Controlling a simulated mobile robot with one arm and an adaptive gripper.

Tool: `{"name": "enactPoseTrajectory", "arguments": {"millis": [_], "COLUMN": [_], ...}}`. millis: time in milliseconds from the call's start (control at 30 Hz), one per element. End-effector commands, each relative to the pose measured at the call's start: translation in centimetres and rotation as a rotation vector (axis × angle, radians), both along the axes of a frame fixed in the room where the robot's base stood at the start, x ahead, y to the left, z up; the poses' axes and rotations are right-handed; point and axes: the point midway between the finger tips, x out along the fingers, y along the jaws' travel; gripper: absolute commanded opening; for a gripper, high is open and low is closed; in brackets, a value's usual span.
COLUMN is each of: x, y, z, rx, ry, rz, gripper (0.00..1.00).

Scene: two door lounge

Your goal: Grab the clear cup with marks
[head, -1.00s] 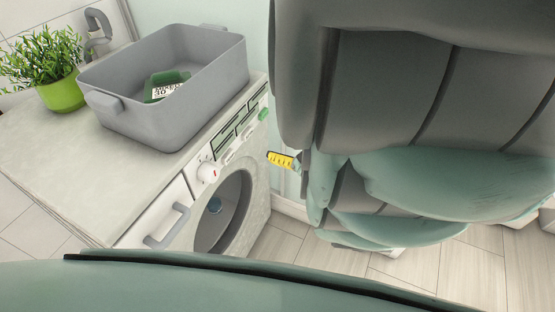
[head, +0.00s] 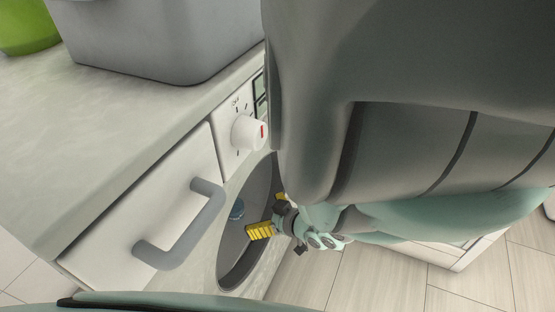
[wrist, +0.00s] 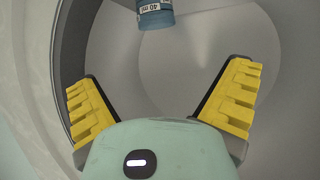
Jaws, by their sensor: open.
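The clear cup with marks (wrist: 155,14) is a small bluish cup with a "40 ml" label, cut off by the top edge of the wrist view. It lies inside the drum of the washing machine and shows as a small blue shape in the head view (head: 237,210). My gripper (wrist: 163,95) is open and empty at the drum opening, its yellow fingers spread wide. The cup is ahead of the fingers and apart from them. In the head view my gripper (head: 268,215) is at the right side of the round opening, with my arm hiding part of the machine.
The washing machine's drum rim (wrist: 52,60) curves close by my left finger. A drawer with a grey handle (head: 180,225) and a dial (head: 248,133) are on the machine's front. A grey bin (head: 160,40) and a green pot (head: 27,27) stand on top.

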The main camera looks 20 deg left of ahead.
Motion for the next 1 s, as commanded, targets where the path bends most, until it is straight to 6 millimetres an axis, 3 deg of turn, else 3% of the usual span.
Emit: {"name": "enactPoseTrajectory", "arguments": {"millis": [500, 833, 1000], "x": [2.2, 2.8, 3.6], "y": [7.8, 9.7, 11.8], "z": [-4.3, -4.9, -5.9], "rx": [-0.003, -0.002, -0.001], "ry": [-0.002, 0.001, -0.002], "rz": [0.001, -0.001, 0.0], "gripper": [0.99, 0.99, 0.99]}}
